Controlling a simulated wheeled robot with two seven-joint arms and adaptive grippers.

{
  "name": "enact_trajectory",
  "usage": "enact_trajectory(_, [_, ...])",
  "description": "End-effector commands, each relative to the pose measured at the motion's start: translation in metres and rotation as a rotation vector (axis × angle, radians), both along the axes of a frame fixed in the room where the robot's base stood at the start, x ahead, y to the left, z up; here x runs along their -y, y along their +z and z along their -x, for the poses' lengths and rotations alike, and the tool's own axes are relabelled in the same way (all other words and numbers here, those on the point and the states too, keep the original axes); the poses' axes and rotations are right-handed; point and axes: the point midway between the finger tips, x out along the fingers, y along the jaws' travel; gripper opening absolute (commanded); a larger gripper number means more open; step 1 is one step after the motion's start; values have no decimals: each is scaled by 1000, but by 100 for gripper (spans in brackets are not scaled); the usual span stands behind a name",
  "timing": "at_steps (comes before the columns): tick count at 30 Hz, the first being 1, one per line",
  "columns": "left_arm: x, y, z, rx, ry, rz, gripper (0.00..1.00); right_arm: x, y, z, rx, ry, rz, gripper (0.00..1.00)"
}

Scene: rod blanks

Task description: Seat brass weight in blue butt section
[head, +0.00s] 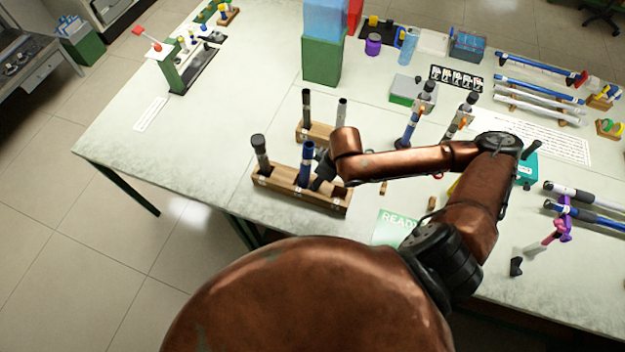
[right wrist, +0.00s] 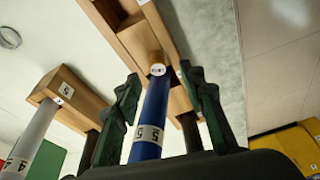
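A dark blue tube (head: 306,163), likely the blue butt section, stands upright in the front wooden rack (head: 290,190). In the right wrist view the blue tube (right wrist: 152,115) lies between the two fingers of my right gripper (right wrist: 163,98), with gaps on both sides. My right gripper (head: 322,182) is open beside the tube in the head view. Two small tan pieces, one (head: 383,187) left of the other (head: 432,203), lie on the table. My left gripper is not in view.
A dark tube (head: 260,152) stands at the left of the same rack. A second rack (head: 316,131) behind holds two more tubes. A green block (head: 322,60) stands behind. Rods lie at the right. The left of the table (head: 200,140) is mostly clear.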

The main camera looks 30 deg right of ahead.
Motion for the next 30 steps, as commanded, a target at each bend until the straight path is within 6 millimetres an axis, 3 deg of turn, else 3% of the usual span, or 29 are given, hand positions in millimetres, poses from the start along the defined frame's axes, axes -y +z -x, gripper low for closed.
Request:
enact_trajectory(7, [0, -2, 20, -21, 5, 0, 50, -1, -35, -14, -7, 0, -1, 37])
enact_trajectory(12, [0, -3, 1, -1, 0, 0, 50, -3, -54, -18, -7, 0, 0, 37])
enact_trajectory(16, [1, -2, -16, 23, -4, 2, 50, -3, -58, -18, -6, 1, 1, 37])
enact_trajectory(21, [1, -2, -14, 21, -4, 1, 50, -3, -58, -18, -6, 1, 1, 37])
enact_trajectory(30, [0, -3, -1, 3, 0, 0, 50, -3, -58, -18, -6, 1, 1, 16])
